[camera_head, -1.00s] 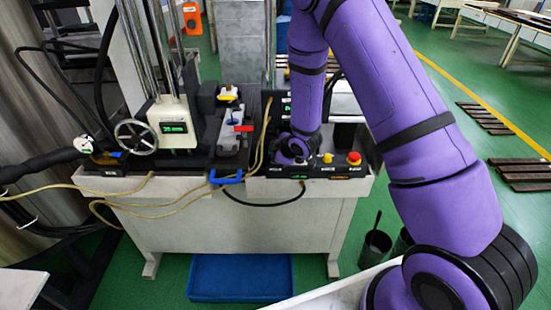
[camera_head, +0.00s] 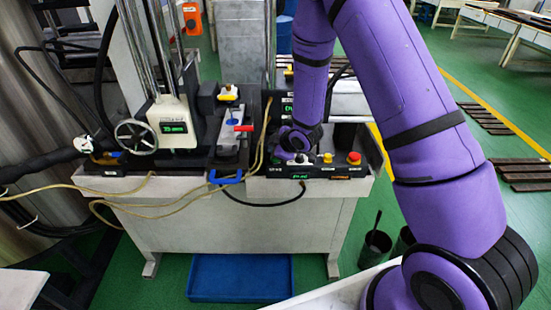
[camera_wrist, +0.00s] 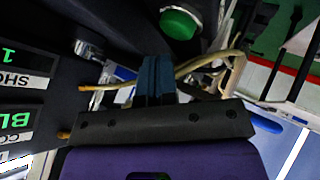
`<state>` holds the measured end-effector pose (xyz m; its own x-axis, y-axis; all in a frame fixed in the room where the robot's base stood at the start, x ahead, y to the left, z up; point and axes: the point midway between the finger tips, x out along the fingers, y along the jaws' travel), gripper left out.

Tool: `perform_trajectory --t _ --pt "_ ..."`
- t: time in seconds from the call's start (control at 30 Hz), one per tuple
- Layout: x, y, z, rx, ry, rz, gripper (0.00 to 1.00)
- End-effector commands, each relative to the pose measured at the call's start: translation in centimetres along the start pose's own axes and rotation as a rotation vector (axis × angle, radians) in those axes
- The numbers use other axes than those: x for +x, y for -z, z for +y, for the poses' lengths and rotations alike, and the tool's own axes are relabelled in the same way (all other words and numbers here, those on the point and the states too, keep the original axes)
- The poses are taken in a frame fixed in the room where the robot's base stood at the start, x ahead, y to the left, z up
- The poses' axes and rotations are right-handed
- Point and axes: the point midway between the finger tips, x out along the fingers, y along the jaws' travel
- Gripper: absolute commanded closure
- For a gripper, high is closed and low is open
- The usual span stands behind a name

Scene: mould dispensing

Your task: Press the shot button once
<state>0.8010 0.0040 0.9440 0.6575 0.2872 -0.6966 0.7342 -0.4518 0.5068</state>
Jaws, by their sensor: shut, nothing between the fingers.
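My gripper (camera_wrist: 157,78) is shut and empty, its blue fingertips pressed together in the wrist view. In the head view its tips are hidden behind my wrist, over the control box on the right of the bench. The wrist view shows a round green button (camera_wrist: 180,23) just beyond the fingertips, apart from them in the picture. A silver round part (camera_wrist: 88,48) is left of the fingers, close to a display reading "SHO" and 1 (camera_wrist: 15,68). The head view shows a pale button (camera_head: 302,158) on the box front. I cannot tell which is the shot button.
A yellow button (camera_head: 328,158) and a red button (camera_head: 354,158) sit on the box front. A machine with a handwheel (camera_head: 135,136) stands on the left. A pale cable (camera_head: 262,140) runs beside the box. A blue tray (camera_head: 240,278) lies on the floor.

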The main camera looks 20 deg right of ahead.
Motion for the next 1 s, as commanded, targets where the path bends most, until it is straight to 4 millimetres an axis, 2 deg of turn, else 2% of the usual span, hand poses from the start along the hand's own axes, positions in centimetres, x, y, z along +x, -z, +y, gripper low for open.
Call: perform_trajectory --t 0.5,1.0 --pt "-3.0 2.2 2.2 -0.001 -0.001 0.001 1.00" --pt "-3.2 2.3 2.3 -0.001 0.000 0.000 1.00"
